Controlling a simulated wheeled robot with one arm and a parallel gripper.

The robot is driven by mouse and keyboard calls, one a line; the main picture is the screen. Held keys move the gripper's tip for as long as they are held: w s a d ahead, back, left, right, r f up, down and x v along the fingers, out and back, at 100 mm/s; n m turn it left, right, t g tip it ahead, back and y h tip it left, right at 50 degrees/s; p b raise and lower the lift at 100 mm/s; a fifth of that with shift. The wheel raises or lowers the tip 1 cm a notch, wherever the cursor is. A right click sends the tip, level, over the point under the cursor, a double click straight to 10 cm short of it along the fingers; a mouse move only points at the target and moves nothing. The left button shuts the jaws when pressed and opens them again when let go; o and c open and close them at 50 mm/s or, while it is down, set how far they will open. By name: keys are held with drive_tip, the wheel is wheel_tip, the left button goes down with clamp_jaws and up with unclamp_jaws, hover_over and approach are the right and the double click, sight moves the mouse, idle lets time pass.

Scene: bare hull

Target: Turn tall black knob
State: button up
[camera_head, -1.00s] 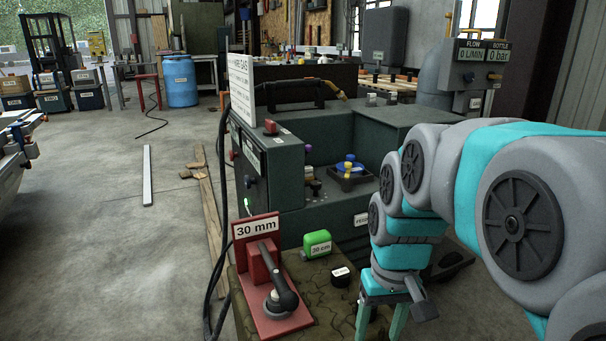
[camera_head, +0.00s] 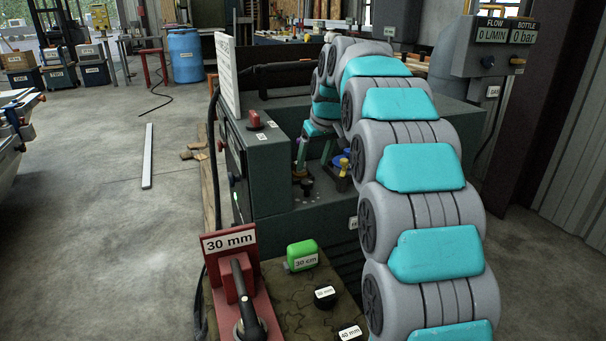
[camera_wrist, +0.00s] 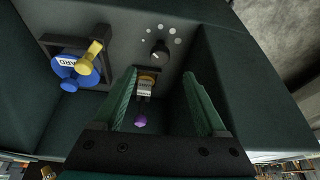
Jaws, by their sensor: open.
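A black knob (camera_wrist: 160,52) stands on the dark green machine's recessed panel, with an arc of pale dots beside it. In the head view it appears as a small black knob (camera_head: 306,187) below my gripper (camera_head: 312,165). In the wrist view my gripper (camera_wrist: 158,75) is open, its two green fingers apart and nothing between them. The knob lies beyond the fingertips, roughly in line with the gap.
A blue knob with a yellow handle (camera_wrist: 80,65) sits beside the black knob. The machine's walls (camera_wrist: 235,60) close in the recess. A red 30 mm lever panel (camera_head: 228,262), a green block (camera_head: 302,255) and black round pieces (camera_head: 325,297) are on the nearer table.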

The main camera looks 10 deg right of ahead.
sight(307, 181)
drive_tip(key=x, duration=0.7)
drive_tip(key=shift+w+a+f+p, duration=0.1)
drive_tip(key=shift+w+f+p, duration=0.15)
drive_tip(key=shift+f+p, duration=0.1)
clamp_jaws()
idle(0.4)
